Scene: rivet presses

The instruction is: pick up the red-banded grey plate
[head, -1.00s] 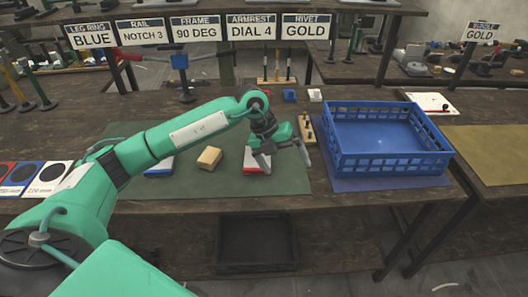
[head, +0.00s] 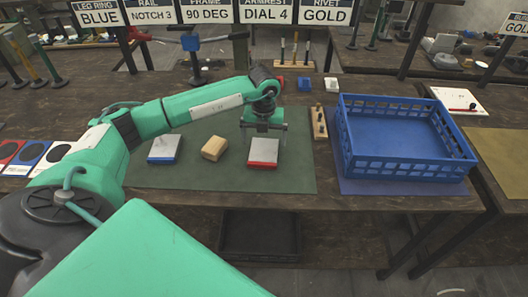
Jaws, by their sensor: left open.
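The red-banded grey plate (head: 263,151) lies flat on the green mat (head: 217,183), with its red edge toward me. My left gripper (head: 263,138) points down over the far part of the plate. Its two fingers are apart, one to each side of the plate, and nothing is held between them. Whether the fingertips touch the plate or mat I cannot tell. My right gripper is not in view.
A tan block (head: 214,147) and a blue-banded grey plate (head: 164,148) lie to the left on the mat. A wooden strip with dark knobs (head: 319,123) and a blue crate (head: 412,168) stand to the right. The mat's front is clear.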

